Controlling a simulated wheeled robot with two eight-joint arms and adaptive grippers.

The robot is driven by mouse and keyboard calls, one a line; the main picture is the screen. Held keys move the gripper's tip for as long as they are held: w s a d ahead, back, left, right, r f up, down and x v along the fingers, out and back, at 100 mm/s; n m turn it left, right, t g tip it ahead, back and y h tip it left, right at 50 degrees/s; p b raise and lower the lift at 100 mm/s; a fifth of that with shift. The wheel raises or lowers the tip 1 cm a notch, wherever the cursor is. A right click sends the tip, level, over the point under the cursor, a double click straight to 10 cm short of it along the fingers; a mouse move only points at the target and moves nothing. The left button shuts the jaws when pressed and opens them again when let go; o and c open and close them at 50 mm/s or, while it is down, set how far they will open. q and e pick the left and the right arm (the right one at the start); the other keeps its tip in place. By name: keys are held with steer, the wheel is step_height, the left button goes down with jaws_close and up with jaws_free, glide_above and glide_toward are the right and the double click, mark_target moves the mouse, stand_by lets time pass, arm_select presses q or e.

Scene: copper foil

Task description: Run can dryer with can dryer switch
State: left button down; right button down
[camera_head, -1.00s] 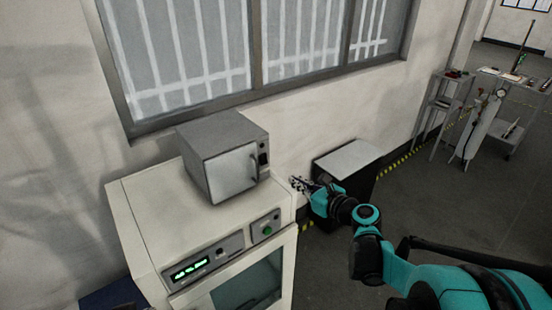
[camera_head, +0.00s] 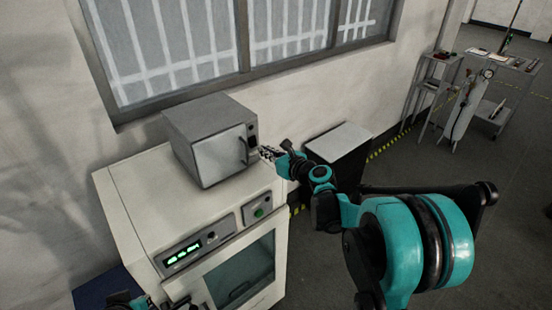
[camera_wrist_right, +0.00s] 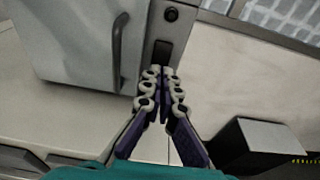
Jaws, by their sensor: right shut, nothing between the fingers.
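A small grey box oven (camera_head: 208,118), likely the can dryer, stands on a white cabinet. Its pale door with a dark handle is shut. On the narrow panel right of the door is a dark rocker switch (camera_wrist_right: 160,52), with a round knob (camera_wrist_right: 171,14) above it in the right wrist view. My right gripper (camera_head: 265,152) is shut and empty, its fingertips (camera_wrist_right: 161,80) just below the switch in that view. Whether they touch the panel I cannot tell. Part of my left arm shows at the bottom left edge of the head view; its jaws are unclear.
The white cabinet (camera_head: 125,190) has a lit green display (camera_head: 183,254), a green button (camera_head: 258,212) and a glass door. A black bin with a pale lid (camera_head: 338,142) stands to the right by the wall. Grey carts (camera_head: 500,75) stand far right; open floor lies between.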

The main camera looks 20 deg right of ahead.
mark_target(254, 145)
steer(key=shift+x, duration=1.65)
